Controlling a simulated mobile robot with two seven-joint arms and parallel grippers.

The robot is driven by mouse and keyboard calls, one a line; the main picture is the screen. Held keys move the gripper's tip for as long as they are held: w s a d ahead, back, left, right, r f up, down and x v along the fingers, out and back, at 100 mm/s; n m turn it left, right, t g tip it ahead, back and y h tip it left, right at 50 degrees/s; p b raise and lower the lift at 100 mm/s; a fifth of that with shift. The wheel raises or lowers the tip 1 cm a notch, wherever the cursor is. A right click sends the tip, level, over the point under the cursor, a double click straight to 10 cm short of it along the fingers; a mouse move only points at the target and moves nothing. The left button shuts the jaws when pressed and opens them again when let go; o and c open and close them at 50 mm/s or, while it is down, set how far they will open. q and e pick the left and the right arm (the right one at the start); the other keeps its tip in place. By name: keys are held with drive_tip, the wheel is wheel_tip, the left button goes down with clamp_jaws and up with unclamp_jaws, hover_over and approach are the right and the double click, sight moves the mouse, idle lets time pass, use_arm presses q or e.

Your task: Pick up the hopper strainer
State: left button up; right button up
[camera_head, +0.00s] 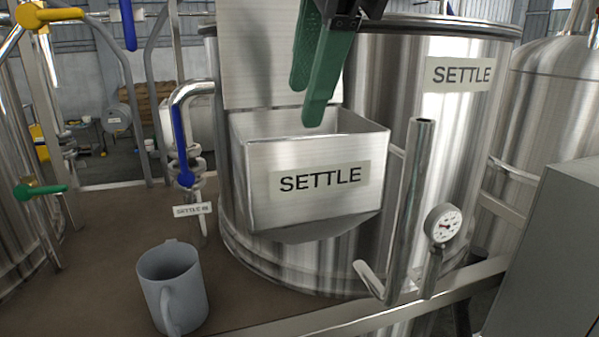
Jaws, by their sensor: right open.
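The hopper (270,205) is an open-topped steel box labelled SETTLE on the front of the SETTLE tank. I cannot make out a strainer; the hopper's floor is hidden behind its front wall. My right gripper (308,104) has green fingers and comes down from the top centre. Its fingers are apart with nothing visible between them. The lower fingertip overlaps the hopper opening in the picture; whether it is inside or above, I cannot tell. My left gripper is not in view.
A grey mug (182,285) stands on the brown deck at lower left. A pipe with a blue valve handle (181,140) is left of the hopper. An upright steel pipe (411,200) and a gauge (443,224) are at right. A grey cabinet (550,255) is at far right.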

sight(294, 138)
drive_tip(key=p+x, duration=0.1)
drive_tip(key=x, duration=0.7)
drive_tip(key=shift+s, duration=0.1)
clamp_jaws()
idle(1.3)
